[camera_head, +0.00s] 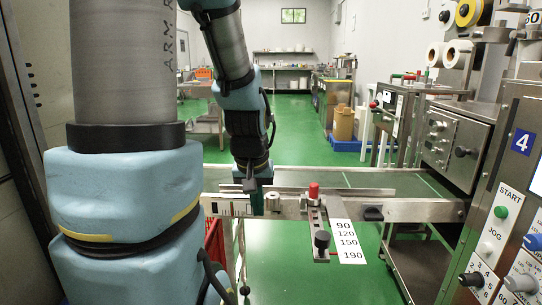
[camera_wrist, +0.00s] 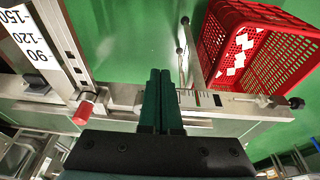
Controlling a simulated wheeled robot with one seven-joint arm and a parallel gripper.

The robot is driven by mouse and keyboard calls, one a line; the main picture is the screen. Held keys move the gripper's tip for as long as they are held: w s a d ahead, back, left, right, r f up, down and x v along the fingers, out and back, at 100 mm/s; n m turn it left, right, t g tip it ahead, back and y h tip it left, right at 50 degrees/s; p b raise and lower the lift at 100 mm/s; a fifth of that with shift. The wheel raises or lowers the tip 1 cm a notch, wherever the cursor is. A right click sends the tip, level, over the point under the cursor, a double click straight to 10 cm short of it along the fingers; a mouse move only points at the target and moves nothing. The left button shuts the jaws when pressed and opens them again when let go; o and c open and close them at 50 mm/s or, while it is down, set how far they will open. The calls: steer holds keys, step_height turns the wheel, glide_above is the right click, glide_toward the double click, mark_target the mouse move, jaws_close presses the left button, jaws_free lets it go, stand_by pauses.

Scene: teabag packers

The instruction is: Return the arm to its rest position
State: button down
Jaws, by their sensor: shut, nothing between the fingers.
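My arm reaches forward from the left in the head view, and its wrist hangs downward over the metal rail (camera_head: 285,207) of the packing machine. My gripper (camera_head: 256,203) has dark green fingers pointing down at the rail. In the wrist view my gripper (camera_wrist: 161,75) has its two fingers side by side, shut and empty. The rail (camera_wrist: 240,104) passes behind the fingers there. From these views I cannot tell whether the fingertips touch the rail.
A red-capped knob (camera_head: 313,192) and a black knob (camera_head: 322,240) stand on a slide beside a number scale (camera_head: 347,241). A red crate (camera_wrist: 262,50) sits below the rail. The control panel (camera_head: 505,215) is at right. Green floor (camera_head: 295,125) lies open beyond.

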steer(key=s+a+g+p, duration=0.1)
steer(key=s+a+g, duration=0.1)
steer(key=s+a, duration=0.25)
step_height(320, 180, up, 20)
steer(key=p, duration=2.1)
steer(key=shift+d+r+t, duration=0.15)
steer(key=shift+d+t, duration=0.15)
steer(key=shift+d, duration=0.1)
steer(key=shift+w, duration=0.1)
